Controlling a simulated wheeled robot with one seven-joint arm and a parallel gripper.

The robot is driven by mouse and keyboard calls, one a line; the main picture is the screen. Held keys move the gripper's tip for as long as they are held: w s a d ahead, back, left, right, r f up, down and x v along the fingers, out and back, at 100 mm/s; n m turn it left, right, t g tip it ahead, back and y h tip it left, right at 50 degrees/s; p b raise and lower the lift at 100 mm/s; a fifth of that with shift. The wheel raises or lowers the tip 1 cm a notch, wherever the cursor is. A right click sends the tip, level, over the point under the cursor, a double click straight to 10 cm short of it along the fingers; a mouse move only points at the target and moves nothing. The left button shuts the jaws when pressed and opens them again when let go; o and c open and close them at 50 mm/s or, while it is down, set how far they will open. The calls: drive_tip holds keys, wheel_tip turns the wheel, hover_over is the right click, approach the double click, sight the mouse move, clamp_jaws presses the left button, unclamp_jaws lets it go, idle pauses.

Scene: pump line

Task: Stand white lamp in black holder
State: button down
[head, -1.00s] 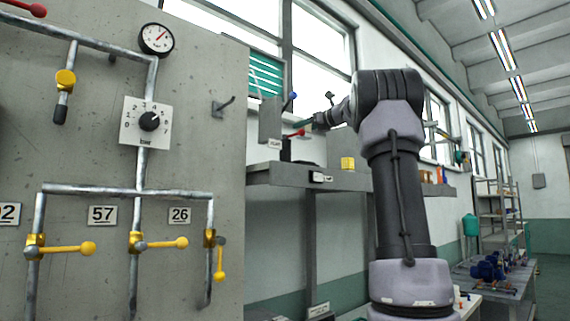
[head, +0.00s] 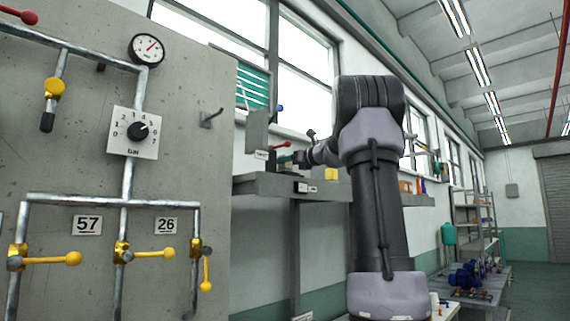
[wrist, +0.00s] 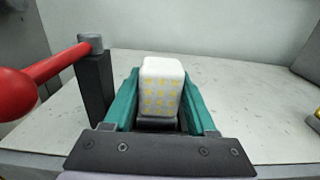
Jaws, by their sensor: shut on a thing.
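The white lamp (wrist: 161,85) is a small white block with rows of yellow dots on its face. It stands between the green fingers of my gripper (wrist: 160,100) in the wrist view, and the fingers are shut on it. A dark grey piece shows just below the lamp; I cannot tell if it is the black holder or part of the lamp or gripper. In the head view my gripper (head: 285,158) is low over the grey shelf, beside a red-handled lever (head: 283,145). The lamp cannot be made out there.
The red lever (wrist: 28,92) on a dark post (wrist: 95,85) stands close left of my gripper. The grey shelf (head: 262,188) carries a yellow block (head: 331,174). A panel (head: 75,170) with pipes and yellow valves stands at left.

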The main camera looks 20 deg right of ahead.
drive_tip(key=shift+c, duration=1)
unclamp_jaws()
drive_tip(key=shift+f, duration=0.15)
